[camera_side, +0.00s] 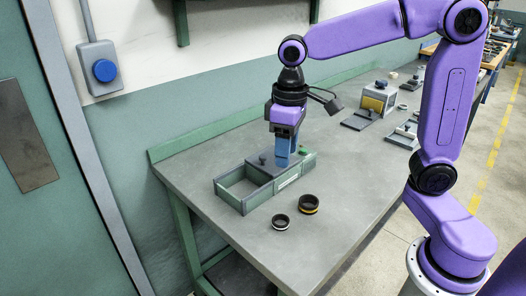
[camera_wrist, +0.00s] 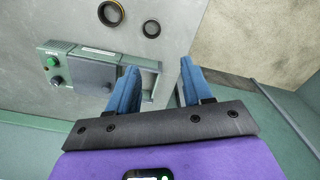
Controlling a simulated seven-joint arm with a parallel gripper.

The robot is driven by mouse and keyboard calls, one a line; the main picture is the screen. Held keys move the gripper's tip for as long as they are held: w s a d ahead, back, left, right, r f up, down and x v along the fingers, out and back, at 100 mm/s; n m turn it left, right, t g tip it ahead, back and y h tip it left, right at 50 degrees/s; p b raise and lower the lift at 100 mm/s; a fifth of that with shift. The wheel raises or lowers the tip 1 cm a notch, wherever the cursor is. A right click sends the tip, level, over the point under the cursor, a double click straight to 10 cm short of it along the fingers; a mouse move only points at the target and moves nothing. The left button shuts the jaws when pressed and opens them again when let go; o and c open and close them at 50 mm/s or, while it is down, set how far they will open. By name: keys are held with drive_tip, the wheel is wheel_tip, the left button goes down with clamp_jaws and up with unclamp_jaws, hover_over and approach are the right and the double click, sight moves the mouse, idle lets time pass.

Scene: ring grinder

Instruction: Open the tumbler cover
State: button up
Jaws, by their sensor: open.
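The tumbler (camera_side: 243,207) is a low green box near the left end of the bench. A grey cover (camera_side: 257,171) with a dark knob (camera_side: 263,158) lies over its middle part; the left section is uncovered and looks empty. In the wrist view my gripper (camera_wrist: 158,66) spans the box's uncovered end. Fingertip height over the cover is hard to tell.
A small ring (camera_side: 280,221) and a larger yellow-banded ring (camera_side: 308,204) lie on the bench (camera_side: 340,170) in front of the box. A grey-and-yellow machine (camera_side: 377,98) and flat fixtures stand farther right. A wall borders the bench behind the box.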

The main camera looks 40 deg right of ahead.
drive_tip(key=w+d+r+m, duration=0.2)
drive_tip(key=w+d+m, duration=0.15)
drive_tip(key=w, duration=0.55)
drive_tip(key=r+m, duration=0.2)
drive_tip(key=m, duration=0.3)
hover_over(262, 156)
drive_tip(key=shift+n, duration=0.25)
wheel_tip(262, 156, down, 18)
drive_tip(key=shift+s+r, duration=0.1)
drive_tip(key=shift+r, duration=0.1)
clamp_jaws()
